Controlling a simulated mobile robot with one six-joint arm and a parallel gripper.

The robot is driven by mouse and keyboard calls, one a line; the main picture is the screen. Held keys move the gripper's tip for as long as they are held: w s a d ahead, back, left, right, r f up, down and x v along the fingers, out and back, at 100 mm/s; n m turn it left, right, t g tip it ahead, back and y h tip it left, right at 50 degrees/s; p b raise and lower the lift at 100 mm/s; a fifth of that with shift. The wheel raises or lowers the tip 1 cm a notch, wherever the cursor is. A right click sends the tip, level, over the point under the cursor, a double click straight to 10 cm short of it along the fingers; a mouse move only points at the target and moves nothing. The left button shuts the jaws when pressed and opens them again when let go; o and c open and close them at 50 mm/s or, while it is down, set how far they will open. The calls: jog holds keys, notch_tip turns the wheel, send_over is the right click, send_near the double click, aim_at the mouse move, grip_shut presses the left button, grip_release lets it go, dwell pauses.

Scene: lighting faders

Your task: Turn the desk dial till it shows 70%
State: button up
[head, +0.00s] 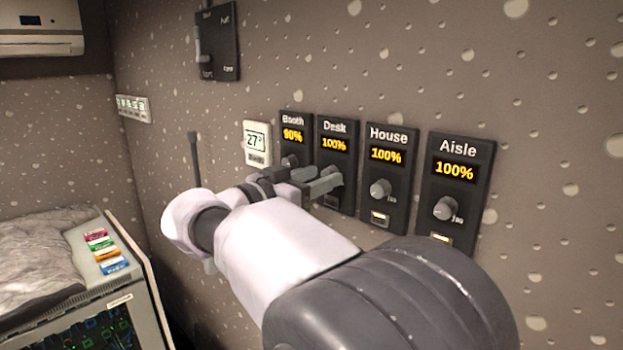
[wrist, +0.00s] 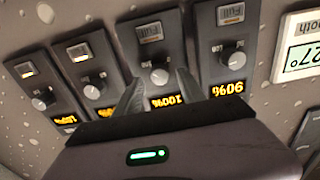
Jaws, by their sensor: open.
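The Desk panel (head: 336,127) is a black wall plate that reads 100% in yellow. Its grey dial shows in the wrist view (wrist: 159,74), where the picture is upside down. In the head view that dial is partly hidden by my fingers. My gripper (head: 322,182) is at the Desk panel with its fingers apart. In the wrist view my gripper (wrist: 160,84) has one finger on each side of the Desk dial. I cannot tell whether either finger touches it.
The Booth panel (head: 294,124) reads 90% and is close on the left. The House panel (head: 386,155) and Aisle panel (head: 456,173) both read 100% on the right. A thermostat (head: 257,143) and a switch plate (head: 217,42) are also on the wall.

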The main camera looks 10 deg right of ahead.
jog(key=shift+w+d, duration=0.35)
grip_shut()
jog(key=shift+n, duration=0.3)
